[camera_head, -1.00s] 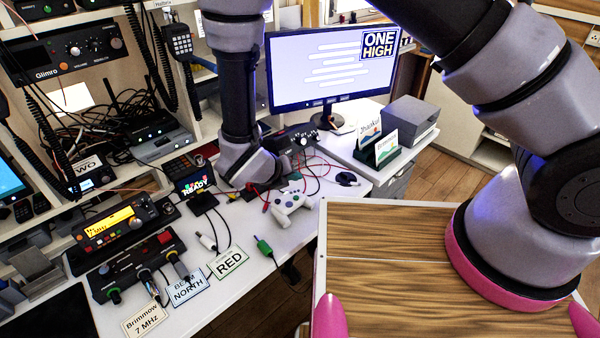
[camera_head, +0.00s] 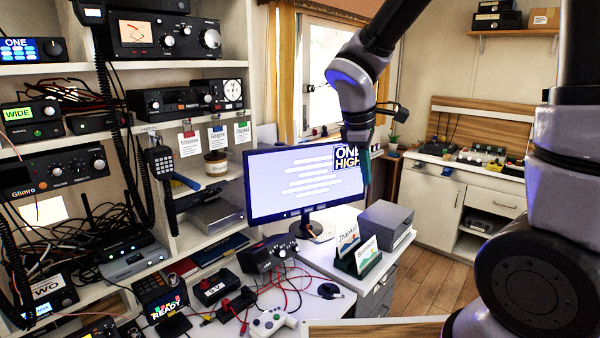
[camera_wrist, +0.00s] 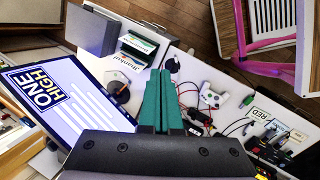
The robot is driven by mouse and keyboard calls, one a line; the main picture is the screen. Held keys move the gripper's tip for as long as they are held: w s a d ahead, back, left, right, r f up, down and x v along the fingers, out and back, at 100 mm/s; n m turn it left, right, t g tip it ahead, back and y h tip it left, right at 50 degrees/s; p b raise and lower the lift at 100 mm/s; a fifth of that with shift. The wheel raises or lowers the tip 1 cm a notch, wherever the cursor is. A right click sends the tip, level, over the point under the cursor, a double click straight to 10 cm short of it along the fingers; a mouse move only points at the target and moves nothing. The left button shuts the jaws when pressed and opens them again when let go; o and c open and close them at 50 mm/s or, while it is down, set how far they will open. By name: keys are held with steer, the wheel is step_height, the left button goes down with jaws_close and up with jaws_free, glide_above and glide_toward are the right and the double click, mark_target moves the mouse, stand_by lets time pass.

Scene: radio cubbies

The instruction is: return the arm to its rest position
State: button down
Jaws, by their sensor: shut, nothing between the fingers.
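My gripper (camera_head: 365,168) is raised in the air in the head view, pointing down, in front of the right edge of the monitor (camera_head: 290,185). Its teal fingers also show in the wrist view (camera_wrist: 160,98), closed together with nothing between them. My arm folds down to it from the top of the head view, past the window. The fingers look clear of the desk, with the monitor on the left of the wrist view (camera_wrist: 65,105).
Shelves of radios (camera_head: 165,38) with hanging cords stand at the left. A white game controller (camera_head: 268,322), cables, a card holder (camera_head: 358,260) and a grey box (camera_head: 386,225) are on the desk. A bench (camera_head: 470,180) stands at the back right, with open floor before it.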

steer(key=s+d+r+m+t+y, duration=0.2)
steer(key=s+d+r+m, duration=0.3)
steer(key=r+m, duration=0.2)
steer(key=s+d+r+m+t+y, duration=0.2)
steer(key=s+d+r+m, duration=0.3)
steer(key=r+m, duration=0.3)
steer(key=shift+m+t+y, duration=0.3)
steer(key=shift+m, duration=0.9)
